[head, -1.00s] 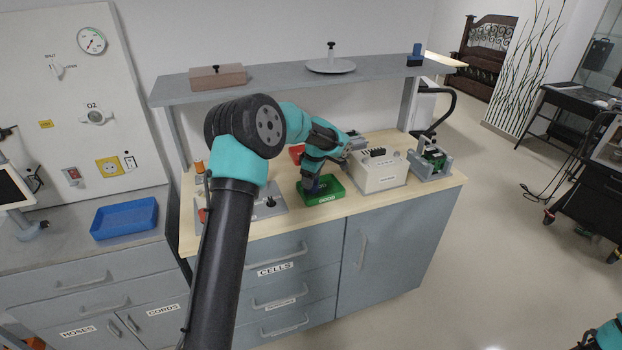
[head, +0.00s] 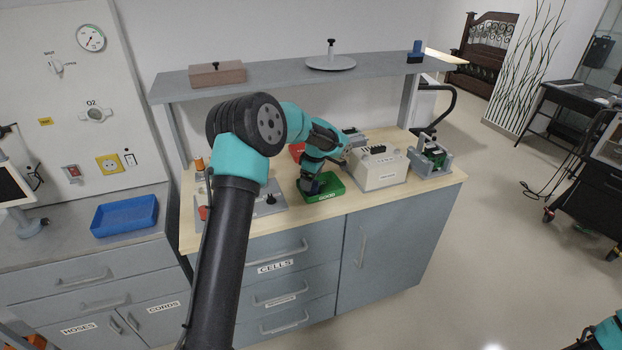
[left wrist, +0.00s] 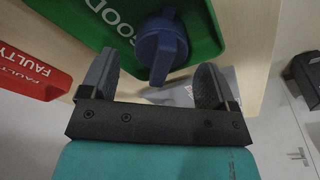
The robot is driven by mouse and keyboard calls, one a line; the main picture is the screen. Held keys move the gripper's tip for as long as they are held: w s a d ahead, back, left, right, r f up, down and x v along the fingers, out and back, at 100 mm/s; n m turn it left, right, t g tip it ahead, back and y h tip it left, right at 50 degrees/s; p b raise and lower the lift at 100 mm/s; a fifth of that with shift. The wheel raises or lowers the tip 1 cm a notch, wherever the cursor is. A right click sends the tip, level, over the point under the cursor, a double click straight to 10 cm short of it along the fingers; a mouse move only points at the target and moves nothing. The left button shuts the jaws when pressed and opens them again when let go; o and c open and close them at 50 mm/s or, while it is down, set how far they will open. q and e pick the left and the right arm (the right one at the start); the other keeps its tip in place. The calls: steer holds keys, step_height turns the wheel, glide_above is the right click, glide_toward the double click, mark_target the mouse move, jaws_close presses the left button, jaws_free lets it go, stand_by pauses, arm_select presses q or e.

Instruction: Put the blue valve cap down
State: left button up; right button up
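The blue valve cap (left wrist: 161,48) is in the left wrist view, at the green tray (left wrist: 75,14) marked GOOD. My left gripper (left wrist: 155,68) has its fingers spread wide, with a gap between each finger and the cap. The cap's grip ridge points toward the gripper. In the head view my left gripper (head: 309,188) is low over the left part of the green tray (head: 328,196), and the cap is mostly hidden by it. My right gripper is out of view; only a bit of my right arm shows at the lower right corner.
A red tray (left wrist: 30,72) marked FAULTY lies beside the green one. A white box (head: 378,172) and a grey device (head: 432,160) stand to the right on the workbench. A grey plate (head: 268,192) with a black knob is left. A shelf (head: 285,76) runs above.

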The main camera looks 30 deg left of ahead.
mark_target(316, 181)
arm_select(q)
step_height(316, 181, up, 13)
steer(key=d, duration=0.1)
steer(key=shift+w+d, duration=0.15)
steer(key=shift+d, duration=0.25)
stand_by(0.3)
stand_by(0.5)
